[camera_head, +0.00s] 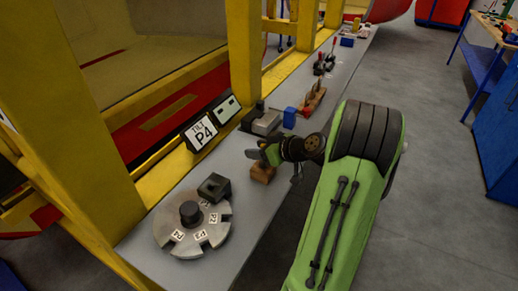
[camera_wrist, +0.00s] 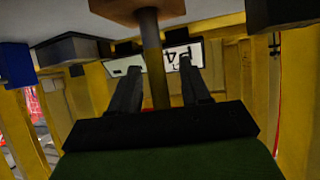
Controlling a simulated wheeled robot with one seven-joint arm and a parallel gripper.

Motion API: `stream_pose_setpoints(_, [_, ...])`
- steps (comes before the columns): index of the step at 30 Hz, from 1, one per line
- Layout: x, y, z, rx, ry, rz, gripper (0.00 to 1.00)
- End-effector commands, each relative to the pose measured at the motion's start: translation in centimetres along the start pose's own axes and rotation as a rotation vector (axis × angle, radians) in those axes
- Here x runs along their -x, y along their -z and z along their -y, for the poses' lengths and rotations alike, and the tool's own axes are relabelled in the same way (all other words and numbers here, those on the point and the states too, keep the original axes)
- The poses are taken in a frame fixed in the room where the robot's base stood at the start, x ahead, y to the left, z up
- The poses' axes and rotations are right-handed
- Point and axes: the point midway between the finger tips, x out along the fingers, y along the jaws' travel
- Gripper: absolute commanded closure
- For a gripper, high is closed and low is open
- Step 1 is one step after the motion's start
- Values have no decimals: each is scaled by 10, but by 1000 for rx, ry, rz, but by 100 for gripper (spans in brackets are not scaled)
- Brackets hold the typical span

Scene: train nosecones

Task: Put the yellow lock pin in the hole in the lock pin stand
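The lock pin is a slim shaft (camera_wrist: 153,65), yellowish along its length and darker brown near the stand. The lock pin stand is a small brown wooden block (camera_head: 262,174) on the grey bench; its face also shows at the top of the wrist view (camera_wrist: 120,8). The pin's dark end meets this face; how deep it sits is not clear. My gripper (camera_wrist: 158,78) is open, its two dark fingers on either side of the pin with visible gaps. In the head view my gripper (camera_head: 256,155) is just above the stand, largely hiding the pin.
A grey notched disc (camera_head: 170,235) with labels and a dark block (camera_head: 214,187) lie near on the bench. A sign reading P4 (camera_head: 200,133) leans by the yellow frame. Beyond stand a grey clamp-like block (camera_head: 266,123), a blue block (camera_head: 290,117) and a wooden rack (camera_head: 312,101).

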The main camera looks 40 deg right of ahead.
Motion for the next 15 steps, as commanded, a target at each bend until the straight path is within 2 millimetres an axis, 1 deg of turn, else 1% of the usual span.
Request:
stream_pose_setpoints(6, [0,1,0,0,0,0,53])
stream_pose_setpoints(9, [4,6,0,-1,0,0,53])
stream_pose_setpoints(11, [16,4,-2,-1,-5,1,53])
stream_pose_setpoints(14, [44,4,-2,-2,-8,1,53])
stream_pose_setpoints(15, [56,4,-2,-2,-8,0,53])
